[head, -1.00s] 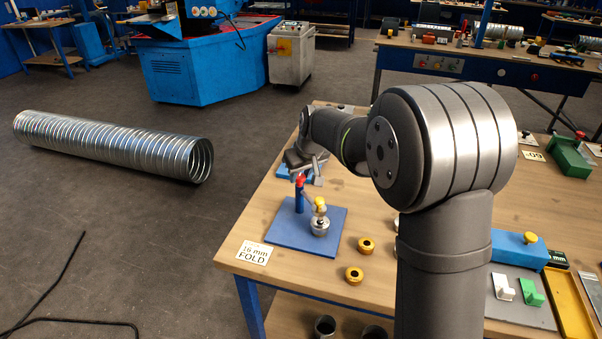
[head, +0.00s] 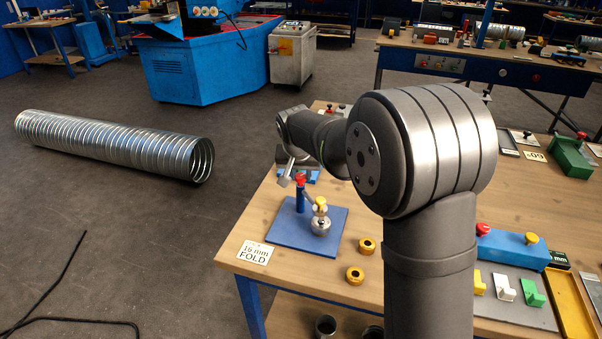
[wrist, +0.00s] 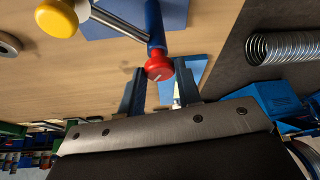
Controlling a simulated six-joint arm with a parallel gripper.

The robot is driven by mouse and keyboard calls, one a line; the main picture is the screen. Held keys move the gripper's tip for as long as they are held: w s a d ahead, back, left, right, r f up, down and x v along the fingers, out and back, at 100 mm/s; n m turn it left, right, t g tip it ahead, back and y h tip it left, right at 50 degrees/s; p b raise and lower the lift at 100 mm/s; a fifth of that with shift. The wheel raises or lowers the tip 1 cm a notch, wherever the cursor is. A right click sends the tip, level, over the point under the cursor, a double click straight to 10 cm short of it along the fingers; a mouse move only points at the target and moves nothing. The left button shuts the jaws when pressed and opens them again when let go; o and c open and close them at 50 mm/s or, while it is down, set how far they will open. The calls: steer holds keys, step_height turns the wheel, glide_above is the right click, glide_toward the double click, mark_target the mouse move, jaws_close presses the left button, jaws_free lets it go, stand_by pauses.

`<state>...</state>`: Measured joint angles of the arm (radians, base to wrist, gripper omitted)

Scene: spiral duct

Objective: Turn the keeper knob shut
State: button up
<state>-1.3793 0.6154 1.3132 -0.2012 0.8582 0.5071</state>
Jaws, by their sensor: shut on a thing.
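The keeper knob is a red cap with a small pale mark (wrist: 158,69), on top of a blue post (head: 299,203). The post stands on a blue base plate (head: 287,236). In the wrist view my gripper (wrist: 159,66) has one finger on each side of the red knob, shut on it. In the head view my gripper (head: 293,175) is at the top of the post, small and partly hidden by my arm. A metal bar runs from the post to a yellow ball (head: 320,203) above a round steel body (head: 320,226).
Two brass rings (head: 355,274) lie on the bench beside the plate. A "16 mm FOLD" card (head: 255,252) lies near the bench's front left corner. A spiral duct (head: 115,145) lies on the floor.

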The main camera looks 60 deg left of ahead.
steer(key=m+h, duration=0.1)
steer(key=m, duration=0.1)
steer(key=m+t, duration=0.1)
steer(key=m, duration=0.2)
steer(key=shift+s+a+m+h, duration=0.15)
steer(key=shift+m+h, duration=0.15)
steer(key=shift+h, duration=0.1)
steer(key=m+h, duration=0.1)
steer(key=m, duration=0.1)
steer(key=m+h, duration=0.1)
steer(key=m, duration=0.2)
steer(key=shift+a+t, duration=0.15)
steer(key=shift+t, duration=0.25)
steer(key=shift+m, duration=0.3)
steer(key=o, duration=1)
steer(key=shift+c, duration=0.2)
steer(key=v, duration=1.7)
steer(key=shift+s+r, duration=0.15)
steer(key=shift+s, duration=0.05)
